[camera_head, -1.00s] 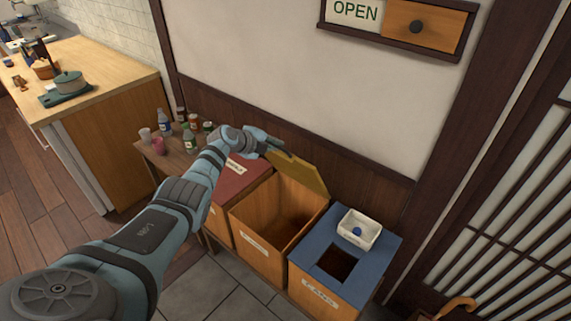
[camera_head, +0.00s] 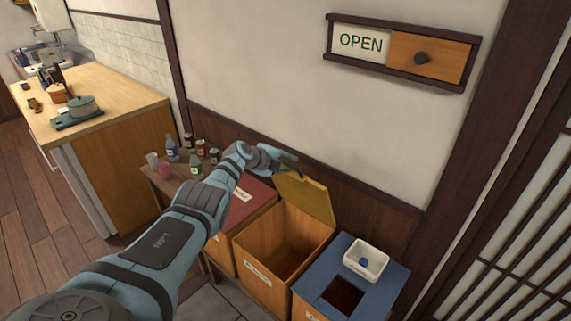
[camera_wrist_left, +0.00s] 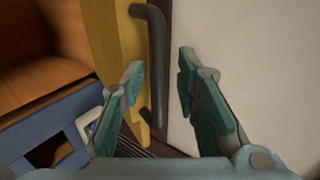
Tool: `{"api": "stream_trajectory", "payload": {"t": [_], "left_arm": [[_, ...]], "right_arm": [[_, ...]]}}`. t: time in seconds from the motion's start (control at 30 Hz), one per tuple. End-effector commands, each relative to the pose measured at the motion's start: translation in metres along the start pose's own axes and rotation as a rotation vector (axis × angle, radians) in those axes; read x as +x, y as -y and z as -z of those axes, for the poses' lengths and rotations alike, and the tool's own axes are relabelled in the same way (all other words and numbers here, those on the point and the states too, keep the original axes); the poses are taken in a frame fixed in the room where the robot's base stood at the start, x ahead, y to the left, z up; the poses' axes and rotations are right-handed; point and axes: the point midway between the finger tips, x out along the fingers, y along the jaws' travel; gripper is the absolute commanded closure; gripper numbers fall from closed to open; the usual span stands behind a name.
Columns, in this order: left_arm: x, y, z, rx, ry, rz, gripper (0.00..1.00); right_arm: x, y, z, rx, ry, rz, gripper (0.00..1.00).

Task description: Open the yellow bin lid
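The yellow bin lid (camera_head: 312,202) stands raised, close to upright, at the back of the open wooden middle bin (camera_head: 262,257). The bin's inside shows and looks empty. My left gripper (camera_head: 288,163) is at the lid's upper left edge in the head view. In the left wrist view the yellow lid (camera_wrist_left: 116,30) is seen close up with its dark bar handle (camera_wrist_left: 156,50). My left gripper (camera_wrist_left: 160,76) is open there, one finger on each side of the handle in the picture. I cannot tell whether a finger touches it. My right gripper is not in view.
A red-topped bin (camera_head: 250,200) stands left and a blue-topped bin (camera_head: 333,291) right, with a white tray (camera_head: 366,259) on the blue top. Bottles stand on a small table (camera_head: 160,186). The wall (camera_head: 265,70) is close behind the lid.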

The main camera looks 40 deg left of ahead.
Motion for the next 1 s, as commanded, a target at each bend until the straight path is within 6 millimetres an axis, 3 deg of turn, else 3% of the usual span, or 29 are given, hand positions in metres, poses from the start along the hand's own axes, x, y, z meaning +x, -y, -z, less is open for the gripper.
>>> {"api": "stream_trajectory", "payload": {"t": [0.27, 0.47, 0.57, 0.9, 1.0], "left_arm": [[0.0, -0.001, 0.0, 0.001, -0.001, -0.002, 0.7], [-0.012, -0.001, -0.003, 0.003, 0.0, 0.002, 0.7], [-0.025, -0.002, 0.0, 0.008, 0.0, -0.002, 0.7], [-0.106, -0.003, -0.002, 0.004, 0.004, -0.005, 0.7], [-0.117, -0.002, -0.001, 0.0, 0.002, -0.003, 0.7]], "right_arm": [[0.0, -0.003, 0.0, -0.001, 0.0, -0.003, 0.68], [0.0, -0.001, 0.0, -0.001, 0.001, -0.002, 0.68], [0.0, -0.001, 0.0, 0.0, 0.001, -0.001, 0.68], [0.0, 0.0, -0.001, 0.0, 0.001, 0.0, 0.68], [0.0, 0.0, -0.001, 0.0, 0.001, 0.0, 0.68]]}}
